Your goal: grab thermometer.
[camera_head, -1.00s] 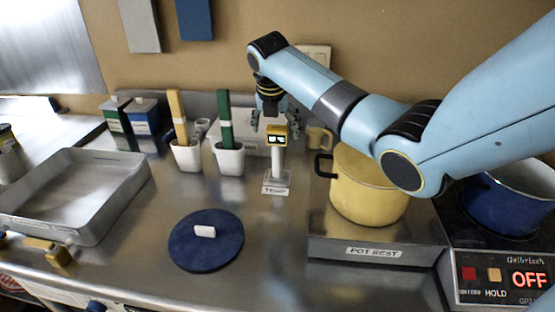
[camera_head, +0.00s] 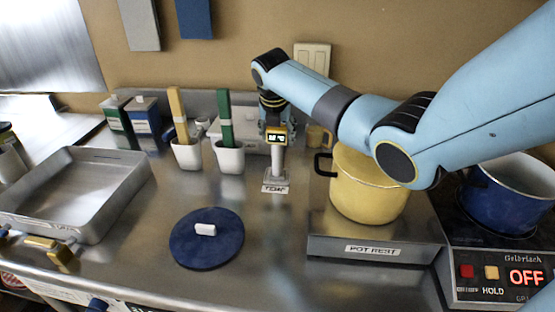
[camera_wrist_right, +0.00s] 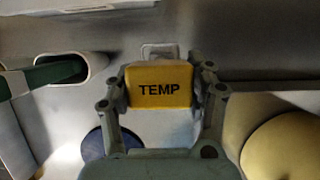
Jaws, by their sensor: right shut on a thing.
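The thermometer (camera_head: 276,137) has a yellow head with a small dark display and stands upright in a pale holder (camera_head: 276,177) labelled TEMP. My right gripper (camera_head: 276,128) has come down from above around the yellow head. In the right wrist view the thermometer's yellow top (camera_wrist_right: 159,84), marked TEMP, sits between the two fingers of my right gripper (camera_wrist_right: 160,88), which are shut on its sides. My left gripper does not show.
A yellow pot (camera_head: 368,190) stands on the pot rest just right of the thermometer. White cups (camera_head: 229,157) with a green and a tan handle stand to the left. A blue round lid (camera_head: 206,250) lies in front. A metal tray (camera_head: 112,206) is at far left.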

